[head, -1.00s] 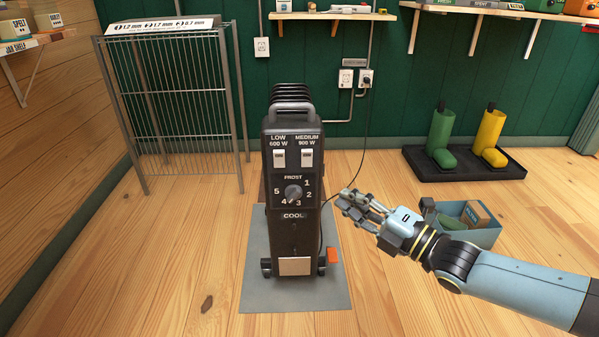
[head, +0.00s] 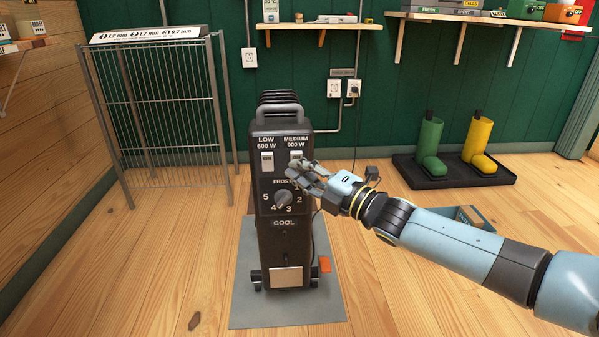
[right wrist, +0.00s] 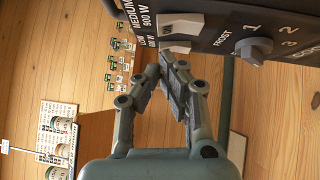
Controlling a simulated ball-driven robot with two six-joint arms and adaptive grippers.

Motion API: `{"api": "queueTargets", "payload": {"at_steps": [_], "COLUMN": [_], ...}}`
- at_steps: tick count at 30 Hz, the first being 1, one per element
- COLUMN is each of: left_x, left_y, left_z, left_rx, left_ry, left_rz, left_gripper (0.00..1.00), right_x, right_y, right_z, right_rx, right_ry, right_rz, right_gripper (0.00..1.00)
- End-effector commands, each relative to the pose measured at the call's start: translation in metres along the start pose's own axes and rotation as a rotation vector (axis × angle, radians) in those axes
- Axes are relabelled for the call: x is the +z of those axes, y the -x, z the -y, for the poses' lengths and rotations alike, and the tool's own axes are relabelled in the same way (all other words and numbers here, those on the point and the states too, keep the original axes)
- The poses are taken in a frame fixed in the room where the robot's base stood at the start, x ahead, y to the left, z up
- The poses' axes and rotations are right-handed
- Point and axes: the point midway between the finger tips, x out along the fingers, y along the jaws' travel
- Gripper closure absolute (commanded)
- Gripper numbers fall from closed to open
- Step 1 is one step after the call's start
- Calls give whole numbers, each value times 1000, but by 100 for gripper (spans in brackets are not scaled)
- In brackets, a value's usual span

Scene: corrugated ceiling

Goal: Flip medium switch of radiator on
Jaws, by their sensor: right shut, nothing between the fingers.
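The dark radiator (head: 268,235) stands upright on a grey mat. Its front panel has two white rocker switches above a round dial (head: 283,199). The medium switch (head: 296,155) is at the upper right, its lower part close to or behind my fingers. The low switch (head: 267,161) is to its left. My right gripper (head: 297,168) is shut and empty, its fingertips just in front of the panel below the medium switch. In the right wrist view the shut fingertips (right wrist: 165,66) are near the panel, where the medium switch (right wrist: 182,21) shows. I cannot tell whether they touch. My left gripper is out of view.
A wire rack (head: 160,120) stands at the back left. A boot tray (head: 455,178) with green and yellow boots lies at the back right. A blue box (head: 470,217) sits behind my right arm. Wall shelves (head: 480,17) hang above. Floor left of the radiator is clear.

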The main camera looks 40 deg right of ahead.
Motion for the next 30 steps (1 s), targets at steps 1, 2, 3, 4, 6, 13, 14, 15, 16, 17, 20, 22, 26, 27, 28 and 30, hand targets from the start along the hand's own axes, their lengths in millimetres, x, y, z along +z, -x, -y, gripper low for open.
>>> {"api": "queueTargets", "payload": {"at_steps": [1,2,3,4,6,13,14,15,16,17,20,22,26,27,28,30], "left_x": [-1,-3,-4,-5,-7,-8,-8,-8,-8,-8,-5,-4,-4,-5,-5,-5], "left_y": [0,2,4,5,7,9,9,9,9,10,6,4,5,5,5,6], "left_z": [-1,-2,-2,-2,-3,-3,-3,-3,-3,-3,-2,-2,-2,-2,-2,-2], "left_rx": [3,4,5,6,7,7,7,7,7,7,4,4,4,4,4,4], "left_ry": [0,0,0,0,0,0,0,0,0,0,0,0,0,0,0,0], "left_rz": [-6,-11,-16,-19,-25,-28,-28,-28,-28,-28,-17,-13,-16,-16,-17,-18], "left_gripper": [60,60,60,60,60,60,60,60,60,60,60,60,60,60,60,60], "right_x": [4,6,8,10,12,14,14,14,14,14,20,19,19,19,19,19], "right_y": [-4,-6,-8,-10,-12,-13,-13,-13,-13,-14,-20,-19,-19,-18,-18,-19], "right_z": [3,3,3,2,1,0,0,0,0,-1,-6,-4,-3,-3,-4,-4], "right_rx": [-2,-2,-2,-1,-1,0,0,0,0,0,3,1,1,1,1,1], "right_ry": [1,1,1,0,-1,-1,-1,-1,-1,0,1,0,0,0,-1,-1], "right_rz": [-1,-1,-1,-1,0,0,0,0,0,0,0,0,0,0,0,-1], "right_gripper": [100,100,100,100,100,100,100,100,100,100,100,100,100,100,100,100]}}
